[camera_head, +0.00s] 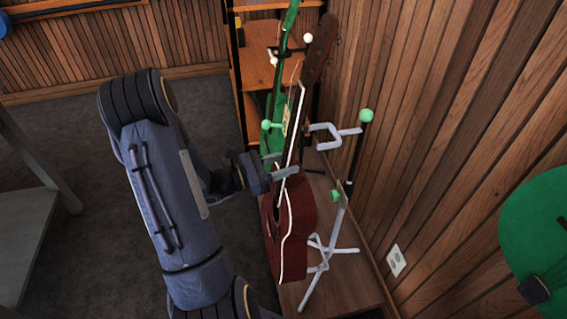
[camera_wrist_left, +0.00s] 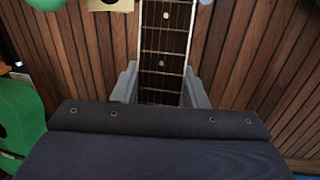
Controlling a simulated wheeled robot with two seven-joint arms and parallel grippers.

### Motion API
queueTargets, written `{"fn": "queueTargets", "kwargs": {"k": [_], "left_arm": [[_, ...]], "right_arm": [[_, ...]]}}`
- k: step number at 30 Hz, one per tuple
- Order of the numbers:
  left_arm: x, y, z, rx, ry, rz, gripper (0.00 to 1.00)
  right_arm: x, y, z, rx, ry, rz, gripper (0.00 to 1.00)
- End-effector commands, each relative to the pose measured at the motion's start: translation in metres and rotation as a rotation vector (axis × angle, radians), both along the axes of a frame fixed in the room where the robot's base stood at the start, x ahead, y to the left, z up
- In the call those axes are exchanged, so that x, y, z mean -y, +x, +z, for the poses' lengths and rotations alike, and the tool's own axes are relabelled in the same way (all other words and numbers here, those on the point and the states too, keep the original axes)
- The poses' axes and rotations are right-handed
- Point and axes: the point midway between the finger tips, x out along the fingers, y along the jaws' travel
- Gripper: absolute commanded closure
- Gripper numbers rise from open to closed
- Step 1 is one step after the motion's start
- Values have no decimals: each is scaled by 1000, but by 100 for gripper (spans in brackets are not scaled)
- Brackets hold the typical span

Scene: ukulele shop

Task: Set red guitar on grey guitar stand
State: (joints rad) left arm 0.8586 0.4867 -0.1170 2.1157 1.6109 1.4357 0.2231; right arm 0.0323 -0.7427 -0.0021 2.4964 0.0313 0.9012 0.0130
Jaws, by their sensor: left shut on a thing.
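The red guitar (camera_head: 292,228) is upright and slightly tilted, its neck rising toward the top of the head view. My left gripper (camera_head: 287,170) is shut on its neck. In the left wrist view the fretted neck (camera_wrist_left: 164,60) lies between the fingers of my left gripper (camera_wrist_left: 160,90). The grey guitar stand (camera_head: 338,225) stands just right of and behind the guitar, on a low wooden platform. It has green round ends and an open upper yoke. The guitar's lower body overlaps the stand's lower arms; I cannot tell whether they touch. My right gripper is not in view.
A green instrument (camera_head: 279,120) stands behind the guitar, near an orange wooden shelf (camera_head: 265,50). A wood-slat wall (camera_head: 430,130) closes off the right side. Another green instrument (camera_head: 535,230) is at the right edge. A grey table (camera_head: 30,220) stands at left. Dark floor lies between.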

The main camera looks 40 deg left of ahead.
Motion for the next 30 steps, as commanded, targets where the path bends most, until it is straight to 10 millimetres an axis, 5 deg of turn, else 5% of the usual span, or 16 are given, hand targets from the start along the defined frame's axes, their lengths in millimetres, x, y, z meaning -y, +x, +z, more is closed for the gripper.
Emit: {"fn": "queueTargets", "kwargs": {"k": [30], "left_arm": [[24,30,1,7,0,-5,100]], "right_arm": [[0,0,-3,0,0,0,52]]}}
